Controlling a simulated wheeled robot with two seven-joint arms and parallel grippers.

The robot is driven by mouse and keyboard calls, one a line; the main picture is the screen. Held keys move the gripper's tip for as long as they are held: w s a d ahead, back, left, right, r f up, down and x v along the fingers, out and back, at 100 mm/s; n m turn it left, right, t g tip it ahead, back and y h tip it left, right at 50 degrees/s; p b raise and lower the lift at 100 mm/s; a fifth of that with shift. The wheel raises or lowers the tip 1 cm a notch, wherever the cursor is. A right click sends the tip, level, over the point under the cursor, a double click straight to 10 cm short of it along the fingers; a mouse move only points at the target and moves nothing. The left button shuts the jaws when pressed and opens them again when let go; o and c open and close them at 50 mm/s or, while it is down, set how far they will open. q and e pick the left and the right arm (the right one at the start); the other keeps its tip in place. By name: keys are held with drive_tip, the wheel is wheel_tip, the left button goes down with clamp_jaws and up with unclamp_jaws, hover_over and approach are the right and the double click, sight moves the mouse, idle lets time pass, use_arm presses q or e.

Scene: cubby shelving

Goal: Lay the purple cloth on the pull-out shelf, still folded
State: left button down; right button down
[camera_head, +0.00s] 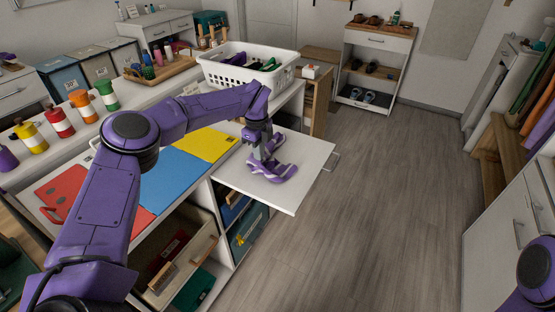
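The purple cloth (280,174), with pale stripes, lies in a small bunched shape on the white pull-out shelf (304,151). It rests on the shelf's left part; whether its folds are intact is too small to tell. My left gripper (264,158) points down over the cloth, with its fingertips at the cloth's upper left side. The arm and the gripper body hide part of the fingers, and I cannot tell whether they are open or shut on the cloth. My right gripper is out of view; only part of my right arm shows at the bottom right.
Red, blue (175,178) and yellow (207,144) flat pieces lie on the counter left of the shelf. A white basket (246,76) stands behind. Open cubbies with a drawer (175,262) lie below. The floor right of the shelf is clear.

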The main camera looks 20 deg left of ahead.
sight(260, 171)
use_arm(q)
wheel_tip(260, 171, down, 5)
drive_tip(key=b, duration=0.4)
drive_tip(key=shift+b, duration=0.3)
drive_tip(key=shift+r, duration=0.1)
wheel_tip(260, 171, up, 9)
drive_tip(key=p, duration=0.5)
